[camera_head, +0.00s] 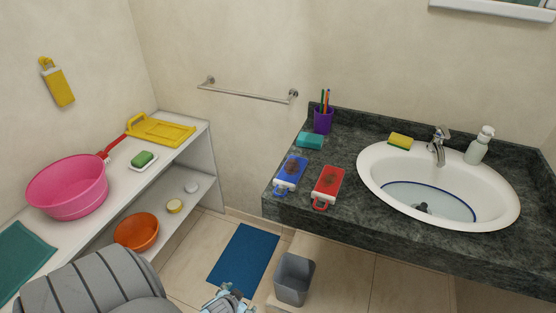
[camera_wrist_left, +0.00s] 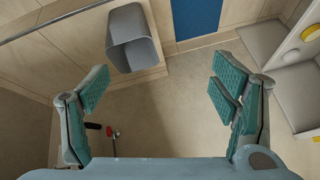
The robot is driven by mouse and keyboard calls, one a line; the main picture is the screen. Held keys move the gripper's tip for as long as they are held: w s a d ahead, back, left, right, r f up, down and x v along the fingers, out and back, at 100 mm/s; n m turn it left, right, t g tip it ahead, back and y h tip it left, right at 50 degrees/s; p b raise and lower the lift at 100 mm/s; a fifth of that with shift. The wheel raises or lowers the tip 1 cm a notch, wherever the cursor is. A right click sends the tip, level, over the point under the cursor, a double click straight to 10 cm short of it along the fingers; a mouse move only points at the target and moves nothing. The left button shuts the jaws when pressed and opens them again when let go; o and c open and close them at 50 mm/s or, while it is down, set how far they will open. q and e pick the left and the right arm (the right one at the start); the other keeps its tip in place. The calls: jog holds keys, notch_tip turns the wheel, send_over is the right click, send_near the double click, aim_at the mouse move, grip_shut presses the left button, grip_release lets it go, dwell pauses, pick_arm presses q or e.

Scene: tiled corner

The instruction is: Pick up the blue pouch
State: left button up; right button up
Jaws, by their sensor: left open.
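The blue pouch (camera_head: 290,175) lies flat on the dark stone counter (camera_head: 345,218), near its front left edge. It has a brown round mark and a pale end strip. A similar red pouch (camera_head: 327,187) lies just to its right. My left gripper (camera_head: 228,297) shows only partly at the bottom of the head view, low and well apart from the pouch. In the left wrist view its teal fingers (camera_wrist_left: 160,88) are spread wide with nothing between them. The blue pouch is not in the wrist view. My right gripper is not in view.
A teal block (camera_head: 310,141) and a purple cup of pens (camera_head: 323,121) stand behind the pouches. The sink (camera_head: 438,184) is to the right. A grey bin (camera_head: 294,279) and blue mat (camera_head: 243,260) are on the floor. A white shelf (camera_head: 186,166) stands left.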

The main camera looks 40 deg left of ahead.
pick_arm(q)
jog(key=w+a+r+t+y, duration=0.1)
jog(key=w+a+r+t, duration=0.2)
jog(key=w+r, duration=0.75)
jog(key=n+t+y, duration=0.1)
jog(key=n+t, duration=0.2)
jog(key=t, duration=0.2)
send_near(290, 172)
jog(key=b+x, duration=0.1)
jog(key=x, duration=0.6)
jog(key=shift+w+a+f, duration=0.1)
jog(key=c, duration=1.3)
